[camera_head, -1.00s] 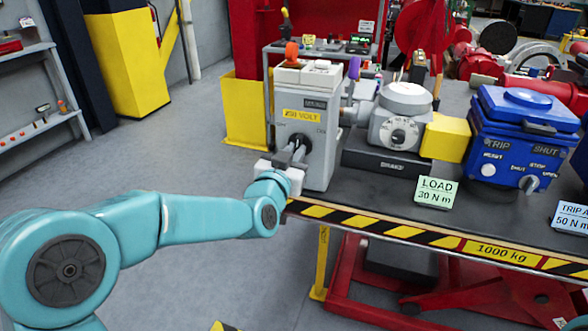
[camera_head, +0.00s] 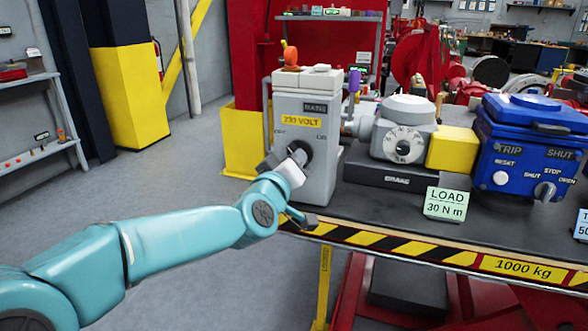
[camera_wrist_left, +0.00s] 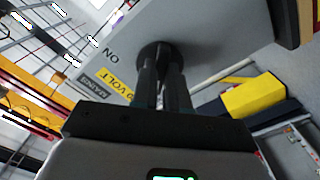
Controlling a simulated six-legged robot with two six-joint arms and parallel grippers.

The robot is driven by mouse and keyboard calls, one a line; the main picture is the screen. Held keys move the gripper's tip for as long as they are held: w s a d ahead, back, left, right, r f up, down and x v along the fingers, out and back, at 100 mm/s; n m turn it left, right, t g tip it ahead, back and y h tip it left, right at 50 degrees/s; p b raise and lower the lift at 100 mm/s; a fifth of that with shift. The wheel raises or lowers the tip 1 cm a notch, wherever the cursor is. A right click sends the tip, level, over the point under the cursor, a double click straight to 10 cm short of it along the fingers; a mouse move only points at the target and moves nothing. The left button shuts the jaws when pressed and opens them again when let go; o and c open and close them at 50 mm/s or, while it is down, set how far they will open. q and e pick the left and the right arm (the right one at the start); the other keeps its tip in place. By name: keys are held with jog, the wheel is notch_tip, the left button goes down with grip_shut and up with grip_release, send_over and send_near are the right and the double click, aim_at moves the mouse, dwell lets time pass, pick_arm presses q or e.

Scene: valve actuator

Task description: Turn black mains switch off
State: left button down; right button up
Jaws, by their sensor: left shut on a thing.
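The grey mains box (camera_head: 322,165) with a yellow "230 VOLT" label stands at the left end of the bench. Its round black mains switch (camera_head: 304,147) is on the front face, partly hidden by my gripper. My left gripper (camera_head: 298,157) is at the switch, shut on its handle, with its body tilted. In the left wrist view the two dark fingers (camera_wrist_left: 163,85) reach to the black switch (camera_wrist_left: 153,54), whose handle is hidden between them. The "ON" mark (camera_wrist_left: 111,53) shows beside it. My right gripper is not in view.
The bench (camera_head: 390,205) has a striped front edge. A grey actuator (camera_head: 403,137), a yellow block (camera_head: 452,147) and a blue control box (camera_head: 525,145) stand right of the mains box. A green "LOAD 30 N m" card (camera_head: 446,204) stands in front. The floor at left is free.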

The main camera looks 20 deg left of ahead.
pick_arm(q)
jog(key=shift+n, duration=0.5)
jog(key=c, duration=1.1)
grip_release()
jog(key=shift+c, duration=0.2)
jog(key=shift+s, duration=0.15)
jog(key=s, duration=1.6)
jog(key=shift+a+p, duration=0.25)
jog(key=shift+p, duration=0.05)
